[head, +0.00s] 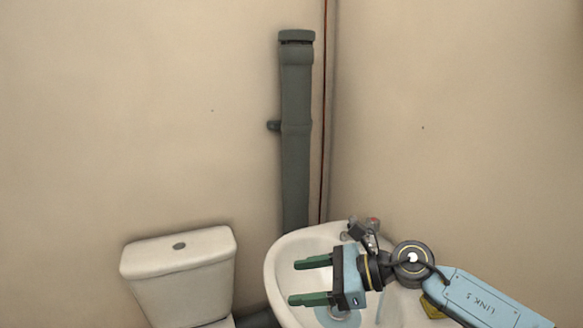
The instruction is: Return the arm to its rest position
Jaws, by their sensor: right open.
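My right gripper (311,282) is open and empty, with its two green fingers apart and pointing left. It shows over the white sink (287,256) at the lower right of the head view, and its arm comes in from the lower right corner. The gripper and wrist hide part of the basin; I cannot tell how high above it they are. My left gripper is not in view.
A tap (366,232) stands at the sink's back edge, close to my right wrist. A white toilet cistern (180,270) stands at the lower left. A grey vertical pipe (297,130) runs up the wall behind the sink. A thin reddish pipe (324,110) runs beside it.

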